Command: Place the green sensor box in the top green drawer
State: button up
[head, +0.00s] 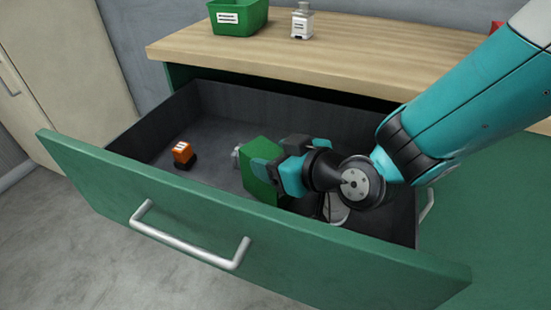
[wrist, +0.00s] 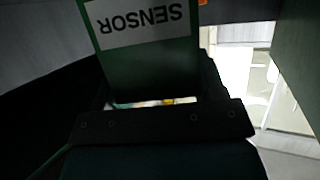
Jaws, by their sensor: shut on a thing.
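The green sensor box (head: 262,160) is held in my gripper (head: 276,172), inside the opened top green drawer (head: 190,205). My gripper is shut on the box. The box sits low between the drawer's walls; whether it touches the drawer floor I cannot tell. In the wrist view the box (wrist: 145,50) shows a white label reading SENSOR, upside down, between the fingers (wrist: 155,95). A grey metal fitting sticks out of its left side in the head view.
A small orange item (head: 183,153) lies at the left in the drawer. A light object, partly hidden, is under my wrist. A green bin (head: 237,18) and a white bottle (head: 302,22) stand on the wooden top (head: 350,55). The drawer floor between the orange item and box is free.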

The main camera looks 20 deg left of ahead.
jog(key=shift+f, duration=0.15)
jog(key=o, duration=1.3)
jog(key=shift+r, duration=0.35)
jog(key=b+v, duration=0.7)
jog(key=v, duration=0.5)
jog(key=shift+b, duration=0.35)
